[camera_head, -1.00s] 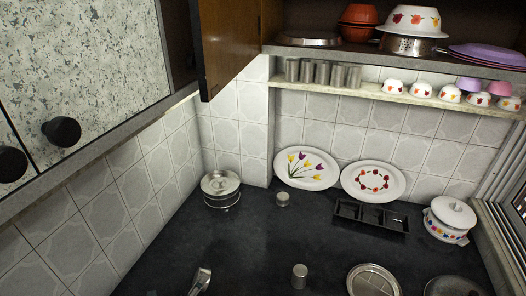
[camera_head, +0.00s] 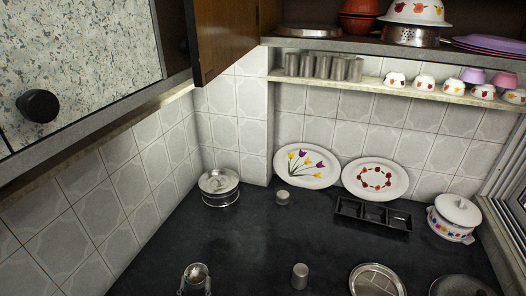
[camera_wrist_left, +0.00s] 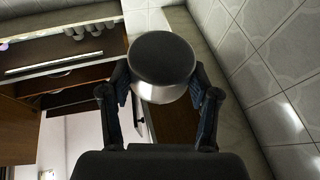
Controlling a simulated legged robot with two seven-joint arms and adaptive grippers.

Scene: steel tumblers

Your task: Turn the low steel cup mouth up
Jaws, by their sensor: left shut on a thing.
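My left gripper (camera_head: 196,281) is at the bottom left of the head view, shut on a low steel cup (camera_head: 196,271) held above the dark counter. A round end of the cup faces up toward the head camera and looks hollow, like its mouth. In the left wrist view the cup (camera_wrist_left: 165,85) sits between the two fingers (camera_wrist_left: 160,95), with a dark round end toward the camera and a bright steel side below. I cannot tell its exact tilt. My right gripper is not in view.
A steel tumbler (camera_head: 300,276) stands right of the gripper; another (camera_head: 283,197) stands farther back. A steel container (camera_head: 219,187), a black tray (camera_head: 374,214), a steel plate (camera_head: 376,281) and a lidded white pot (camera_head: 454,217) stand around the counter (camera_head: 240,245). Its left-middle part is clear.

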